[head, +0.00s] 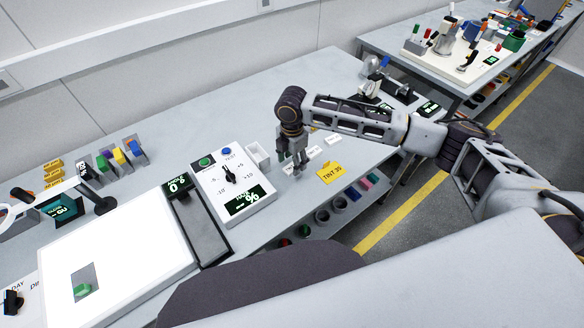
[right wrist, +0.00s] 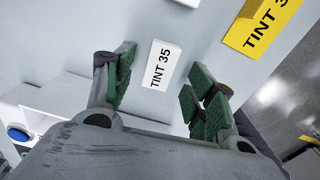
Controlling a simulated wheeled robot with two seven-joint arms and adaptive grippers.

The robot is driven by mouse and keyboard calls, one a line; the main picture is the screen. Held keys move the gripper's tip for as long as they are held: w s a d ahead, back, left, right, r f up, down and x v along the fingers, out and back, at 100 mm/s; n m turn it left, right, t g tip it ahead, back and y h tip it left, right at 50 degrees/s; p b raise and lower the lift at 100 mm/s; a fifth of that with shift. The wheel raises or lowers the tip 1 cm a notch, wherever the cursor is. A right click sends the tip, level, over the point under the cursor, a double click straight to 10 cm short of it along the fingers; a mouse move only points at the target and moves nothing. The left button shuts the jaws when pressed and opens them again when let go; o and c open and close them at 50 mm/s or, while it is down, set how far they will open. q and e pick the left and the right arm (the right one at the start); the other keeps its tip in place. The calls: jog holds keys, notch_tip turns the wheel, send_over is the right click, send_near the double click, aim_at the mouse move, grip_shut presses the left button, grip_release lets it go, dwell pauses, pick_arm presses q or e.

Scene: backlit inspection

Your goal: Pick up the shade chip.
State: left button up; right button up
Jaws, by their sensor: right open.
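No label names the shade chip, so I cannot tell for certain which piece it is. A small white card marked TINT 35 (right wrist: 161,65) lies flat on the bench, between and just beyond my right fingers in the right wrist view. A larger yellow card marked TINT 35 (head: 329,172) lies close to the right of my gripper; it also shows at the top right of the wrist view (right wrist: 262,28). My right gripper (head: 298,168) points down over the bench, open and empty, its green-padded fingers (right wrist: 163,92) apart. My left gripper is out of view.
A white dial box (head: 232,182) and a small white open tray (head: 258,158) stand left of the gripper. A bright light panel (head: 120,250) lies at lower left, with a grey square bearing a green piece (head: 82,290). Coloured blocks (head: 120,157) stand behind.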

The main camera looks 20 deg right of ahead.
jog(key=shift+f, duration=1.1)
jog(key=shift+c, duration=0.4)
jog(key=c, duration=0.9)
